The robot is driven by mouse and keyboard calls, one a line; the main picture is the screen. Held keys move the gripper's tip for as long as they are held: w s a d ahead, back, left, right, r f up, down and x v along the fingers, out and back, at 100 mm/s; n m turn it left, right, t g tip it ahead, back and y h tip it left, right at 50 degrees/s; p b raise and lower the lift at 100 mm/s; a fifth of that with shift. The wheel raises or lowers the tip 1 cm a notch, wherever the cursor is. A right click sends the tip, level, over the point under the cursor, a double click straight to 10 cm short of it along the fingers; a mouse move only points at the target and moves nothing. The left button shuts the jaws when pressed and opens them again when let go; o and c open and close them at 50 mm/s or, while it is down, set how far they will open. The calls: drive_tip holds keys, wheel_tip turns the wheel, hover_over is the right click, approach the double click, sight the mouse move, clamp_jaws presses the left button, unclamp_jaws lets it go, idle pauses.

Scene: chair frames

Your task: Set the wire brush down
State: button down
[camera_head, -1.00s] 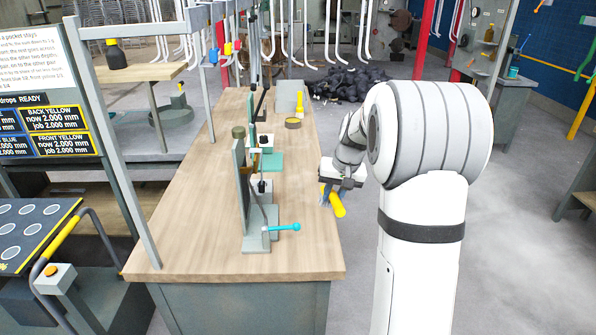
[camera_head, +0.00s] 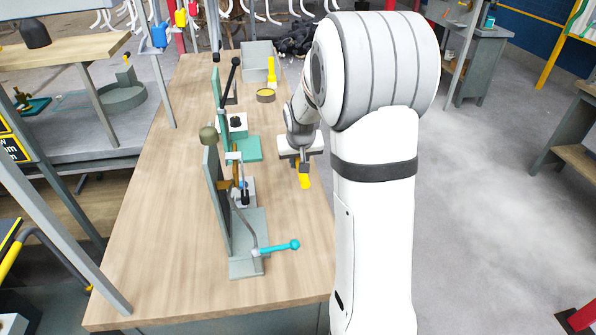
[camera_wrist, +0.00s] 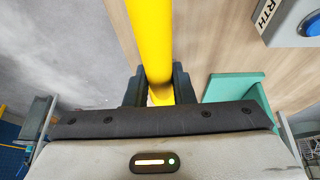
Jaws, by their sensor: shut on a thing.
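The wire brush shows as a yellow handle (camera_head: 304,181) below my gripper (camera_head: 302,168) in the head view. In the wrist view the same yellow handle (camera_wrist: 150,45) runs up from between the dark fingers of my gripper (camera_wrist: 158,88). My gripper is shut on the handle. The brush is over the right part of the wooden bench top (camera_head: 160,200). I cannot tell whether it touches the wood. The bristle end is hidden.
A grey clamp fixture with a cyan-tipped lever (camera_head: 275,248) stands left of my gripper. A teal-based fixture (camera_head: 245,150) is just left too. A round tin (camera_head: 265,96), a yellow-handled brush (camera_head: 271,72) and a grey bin (camera_head: 257,55) stand at the back. The bench's front left is bare.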

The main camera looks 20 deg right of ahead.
drive_tip(key=shift+d+f, duration=0.1)
drive_tip(key=shift+f, duration=2.55)
drive_tip(key=c, duration=1.2)
unclamp_jaws()
drive_tip(key=shift+c, duration=0.2)
drive_tip(key=shift+r, duration=0.2)
drive_tip(key=v, duration=1.1)
drive_tip(key=shift+s+r, duration=0.2)
drive_tip(key=shift+r, duration=0.05)
drive_tip(key=s+a+r+n+g, duration=0.1)
drive_tip(key=s+a, duration=0.3)
drive_tip(key=s, duration=0.8)
drive_tip(key=s+a+r+n+g+y, duration=0.1)
drive_tip(key=s+a, duration=0.4)
drive_tip(key=s, duration=0.7)
drive_tip(key=shift+s+a+r, duration=0.15)
drive_tip(key=shift+a+r, duration=0.1)
drive_tip(key=shift+a, duration=0.1)
